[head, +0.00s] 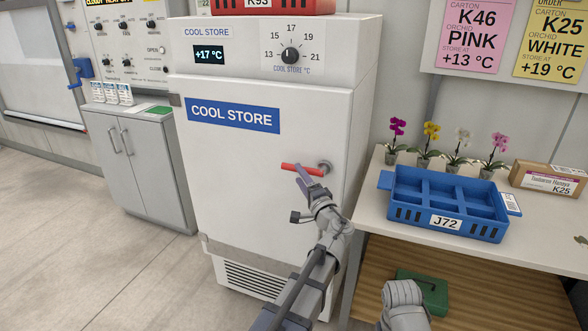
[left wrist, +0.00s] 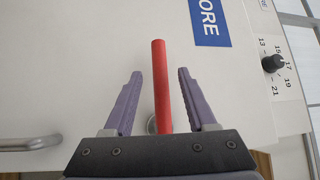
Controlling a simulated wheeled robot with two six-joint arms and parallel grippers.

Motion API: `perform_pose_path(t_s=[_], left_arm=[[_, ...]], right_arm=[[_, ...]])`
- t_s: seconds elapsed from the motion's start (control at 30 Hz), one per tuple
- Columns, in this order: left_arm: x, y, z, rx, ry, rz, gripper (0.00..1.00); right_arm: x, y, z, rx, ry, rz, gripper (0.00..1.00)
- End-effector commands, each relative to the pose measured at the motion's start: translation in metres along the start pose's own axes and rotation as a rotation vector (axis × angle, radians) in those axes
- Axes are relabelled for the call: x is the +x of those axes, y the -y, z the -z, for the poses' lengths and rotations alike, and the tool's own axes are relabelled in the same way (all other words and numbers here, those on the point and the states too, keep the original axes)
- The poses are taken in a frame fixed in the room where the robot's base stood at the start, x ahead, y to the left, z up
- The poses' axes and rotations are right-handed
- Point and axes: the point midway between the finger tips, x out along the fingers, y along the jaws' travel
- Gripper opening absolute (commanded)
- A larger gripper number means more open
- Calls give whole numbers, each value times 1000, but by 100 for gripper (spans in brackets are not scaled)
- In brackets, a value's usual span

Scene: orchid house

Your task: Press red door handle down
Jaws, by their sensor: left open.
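The red door handle (head: 297,168) is a straight lever on the white cool store door (head: 235,190). My left gripper (head: 303,178) is at the handle, coming from below and in front. In the left wrist view the red handle (left wrist: 161,75) runs between the two purple fingers of my left gripper (left wrist: 160,100), with a gap on each side. The fingers are open. The handle's mount is mostly hidden behind the gripper there. The door looks shut. My right gripper does not show.
A table (head: 390,212) right of the cool store holds a blue crate (head: 400,207), several potted orchids and a carton (head: 548,180). A green box (head: 425,290) sits below. A grey cabinet (head: 130,160) stands left. The floor before the door is clear.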

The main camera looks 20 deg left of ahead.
Motion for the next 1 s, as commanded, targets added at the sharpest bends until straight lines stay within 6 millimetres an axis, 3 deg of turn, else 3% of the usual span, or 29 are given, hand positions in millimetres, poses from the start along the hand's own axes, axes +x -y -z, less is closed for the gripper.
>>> perform_pose_path(t_s=[0.1,0.3,0.73,1.0], left_arm=[[22,1,1,0,3,0,57],[44,0,1,0,2,0,57],[52,0,0,0,1,-1,57],[52,0,0,0,1,-1,27]], right_arm=[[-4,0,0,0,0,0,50],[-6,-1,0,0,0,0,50],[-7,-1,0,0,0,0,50],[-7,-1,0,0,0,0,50]])
